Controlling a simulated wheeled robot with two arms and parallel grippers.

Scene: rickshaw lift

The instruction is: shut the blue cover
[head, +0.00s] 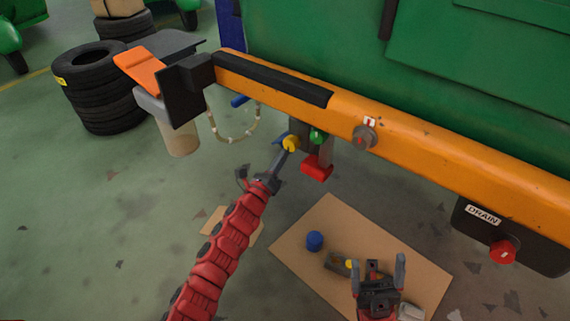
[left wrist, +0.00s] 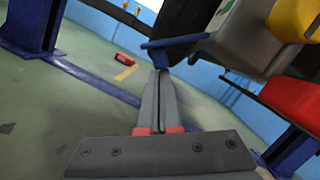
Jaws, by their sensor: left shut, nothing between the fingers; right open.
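The blue cover (left wrist: 175,42) is a thin flap sticking out sideways from a grey housing (left wrist: 240,38) in the left wrist view. In the head view only a small blue piece (head: 279,140) of it shows, beside a yellow round part (head: 290,144) on the block under the orange beam. My left gripper (head: 286,154) is shut and empty. Its tips (left wrist: 160,72) are just below the flap in the left wrist view; I cannot tell whether they touch it. My right gripper (head: 378,265) is open and empty above the cardboard.
A green part (head: 317,136) and a red cover (head: 318,166) are right beside the yellow part. The orange beam (head: 430,150) runs above. A cardboard sheet (head: 330,213) on the floor holds a blue cylinder (head: 314,241). Tyres (head: 93,85) stand at the left.

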